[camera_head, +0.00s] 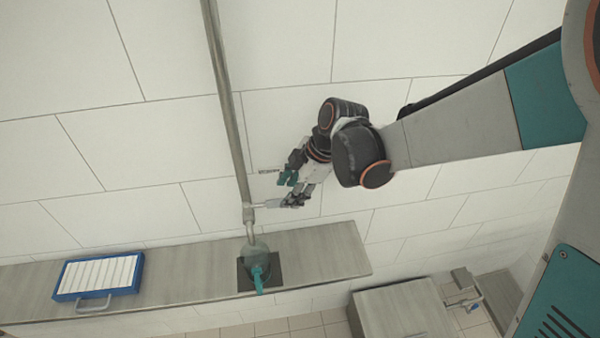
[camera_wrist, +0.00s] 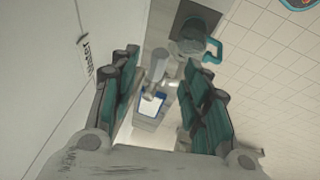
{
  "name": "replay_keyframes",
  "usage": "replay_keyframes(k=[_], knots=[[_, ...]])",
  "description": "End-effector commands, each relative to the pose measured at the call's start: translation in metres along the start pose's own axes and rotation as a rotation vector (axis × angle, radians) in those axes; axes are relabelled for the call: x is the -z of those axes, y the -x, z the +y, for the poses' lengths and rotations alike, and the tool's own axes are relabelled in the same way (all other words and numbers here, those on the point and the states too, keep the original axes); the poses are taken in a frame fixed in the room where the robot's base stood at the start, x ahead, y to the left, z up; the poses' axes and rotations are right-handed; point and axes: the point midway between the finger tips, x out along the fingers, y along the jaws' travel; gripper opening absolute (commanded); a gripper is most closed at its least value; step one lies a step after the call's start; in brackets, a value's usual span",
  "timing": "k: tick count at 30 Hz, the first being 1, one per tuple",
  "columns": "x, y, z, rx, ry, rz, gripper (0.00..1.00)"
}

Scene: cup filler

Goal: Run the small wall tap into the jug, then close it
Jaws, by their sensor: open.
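The small wall tap (camera_head: 249,213) sits at the foot of a vertical pipe, its spout bent down, with a pale lever (camera_head: 268,204) pointing right. It also shows between my fingers in the wrist view (camera_wrist: 159,66). The jug (camera_head: 256,252), greyish and see-through with a teal handle (camera_head: 259,280), stands under the spout. It shows beyond the right finger in the wrist view (camera_wrist: 190,47). My gripper (camera_head: 287,189) is open beside the lever's outer end; I cannot tell if a finger touches it. I cannot make out flowing water or a water level in the jug.
The jug stands on a dark square mat (camera_head: 276,277) on a grey shelf (camera_head: 325,252). A blue tray with white bars (camera_head: 97,275) lies at the shelf's left. A small wall label (camera_wrist: 84,48) is near my left finger. A grey cabinet (camera_head: 402,310) stands lower right.

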Motion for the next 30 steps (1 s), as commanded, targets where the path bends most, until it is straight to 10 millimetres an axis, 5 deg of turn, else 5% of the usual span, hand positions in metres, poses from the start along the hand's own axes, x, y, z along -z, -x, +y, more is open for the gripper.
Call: replay_keyframes(k=[9,20,27,30], knots=[[-0.001,-0.039,0.0,-0.001,0.001,0.0,0.43],[0.0,-0.042,0.001,-0.001,0.0,0.0,0.43],[0.0,-0.042,0.0,-0.001,0.0,0.0,0.0],[0.0,-0.042,0.001,-0.001,0.0,0.0,0.0]])
